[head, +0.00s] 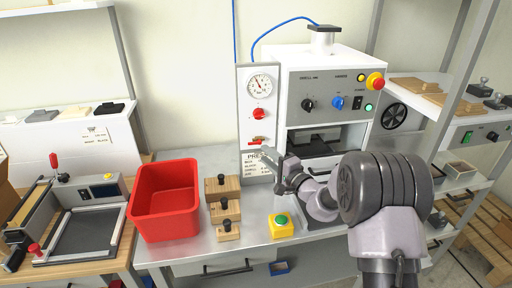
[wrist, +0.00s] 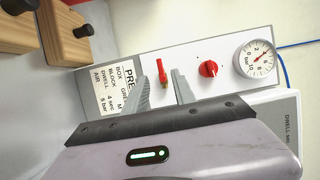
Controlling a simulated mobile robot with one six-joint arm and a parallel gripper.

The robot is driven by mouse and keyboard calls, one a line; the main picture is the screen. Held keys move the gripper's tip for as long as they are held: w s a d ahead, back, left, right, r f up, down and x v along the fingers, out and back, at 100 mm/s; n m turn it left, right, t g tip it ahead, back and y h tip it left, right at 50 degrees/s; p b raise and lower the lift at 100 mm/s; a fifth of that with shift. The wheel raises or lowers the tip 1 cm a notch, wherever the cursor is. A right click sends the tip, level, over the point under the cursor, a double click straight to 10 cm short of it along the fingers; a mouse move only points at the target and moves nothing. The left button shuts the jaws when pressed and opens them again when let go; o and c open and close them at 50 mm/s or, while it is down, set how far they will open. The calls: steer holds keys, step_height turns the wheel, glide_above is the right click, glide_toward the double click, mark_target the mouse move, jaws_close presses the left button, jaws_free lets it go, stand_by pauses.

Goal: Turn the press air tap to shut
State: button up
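The press air tap is a small red lever (head: 258,139) low on the grey panel (head: 244,105) left of the press. It lies crosswise to the panel's length. In the wrist view the red lever (wrist: 162,72) shows between my two fingertips, in line with the gap. My gripper (head: 271,157) is just in front of and below it. In the wrist view my gripper (wrist: 157,78) is open, with one grey finger on each side of the lever and nothing held. I cannot tell whether the fingertips reach the lever's depth.
Above the tap are a round red knob (wrist: 208,69) and a pressure gauge (wrist: 258,58). The white press (head: 328,70) stands to the right. A red bin (head: 165,200), wooden blocks with black knobs (head: 223,208) and a yellow box with a green button (head: 281,225) are on the bench.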

mark_target(252, 144)
steer(key=x, duration=0.8)
steer(key=shift+b, duration=0.3)
steer(key=shift+s, duration=0.1)
jaws_close()
